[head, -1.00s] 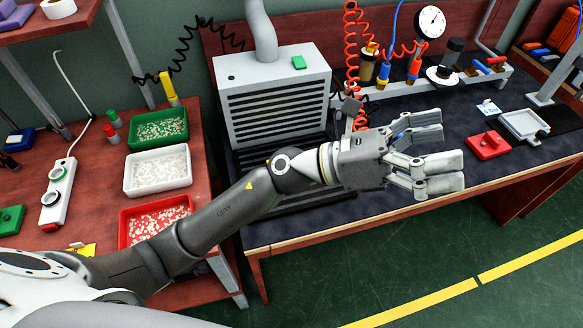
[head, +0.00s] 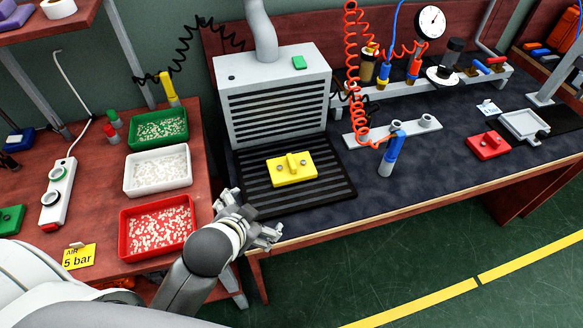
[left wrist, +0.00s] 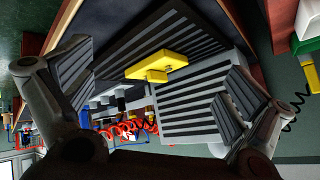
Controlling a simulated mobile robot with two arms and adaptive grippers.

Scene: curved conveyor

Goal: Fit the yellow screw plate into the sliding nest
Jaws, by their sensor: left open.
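The yellow screw plate (head: 291,168), with a raised grip on top, lies on the black ribbed mat (head: 325,195) in front of the grey louvred box. My left gripper (head: 258,222) is open and empty at the bench's front edge, apart from the plate and in front of it to the left. In the left wrist view the plate (left wrist: 157,66) shows between the two spread fingers. A grey shallow framed tray (head: 525,127) at the right of the bench may be the sliding nest; I cannot be sure. My right gripper is not in view.
The louvred box (head: 277,100) stands behind the plate. A grey strip with round sockets (head: 393,133), a blue-handled tool (head: 391,155) and a coiled red hose (head: 352,80) are to its right. A red block (head: 488,145) sits beside the tray. The bench's front middle is clear.

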